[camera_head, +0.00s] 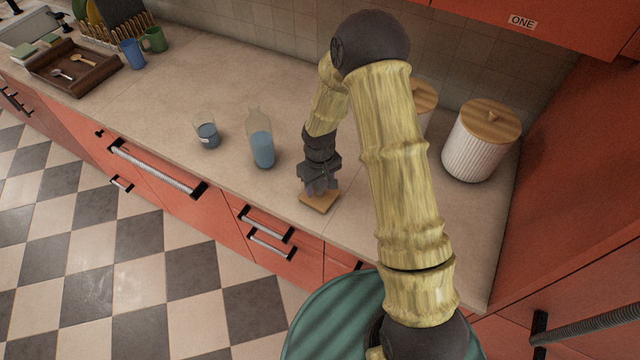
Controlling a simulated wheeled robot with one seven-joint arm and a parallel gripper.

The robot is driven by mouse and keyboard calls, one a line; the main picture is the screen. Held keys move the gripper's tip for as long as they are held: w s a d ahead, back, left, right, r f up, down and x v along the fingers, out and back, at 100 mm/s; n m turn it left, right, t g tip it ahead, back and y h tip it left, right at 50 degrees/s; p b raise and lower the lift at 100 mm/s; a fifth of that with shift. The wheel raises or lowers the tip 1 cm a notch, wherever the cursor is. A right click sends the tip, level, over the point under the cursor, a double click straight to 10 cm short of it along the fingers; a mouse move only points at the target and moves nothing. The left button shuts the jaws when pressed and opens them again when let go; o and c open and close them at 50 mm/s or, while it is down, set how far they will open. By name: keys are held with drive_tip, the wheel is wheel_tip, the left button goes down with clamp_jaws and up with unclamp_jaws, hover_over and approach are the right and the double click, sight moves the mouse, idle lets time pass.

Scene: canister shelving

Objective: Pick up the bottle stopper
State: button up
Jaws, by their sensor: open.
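My gripper (318,188) is open and points down just above a small wooden coaster (322,203) near the counter's front edge. A small purplish object (311,191), perhaps the bottle stopper, shows at the fingertips. It is mostly hidden by the gripper, and I cannot tell whether the fingers touch it. A clear bottle (262,148) with blue liquid stands upright to the left of my gripper. Its top appears uncovered.
A glass (207,135) with blue liquid stands left of the bottle. A white ribbed canister (480,142) with a wooden lid stands at the right, and another is partly hidden behind my arm. A wooden tray (100,78), mugs and a dish rack are far left. The counter's left middle is clear.

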drive_tip(key=shift+c, duration=0.2)
idle(0.3)
drive_tip(key=c, duration=1)
drive_tip(key=shift+r, duration=0.15)
wheel_tip(320, 180, up, 10)
drive_tip(key=b, duration=0.2)
drive_tip(key=shift+b, duration=0.4)
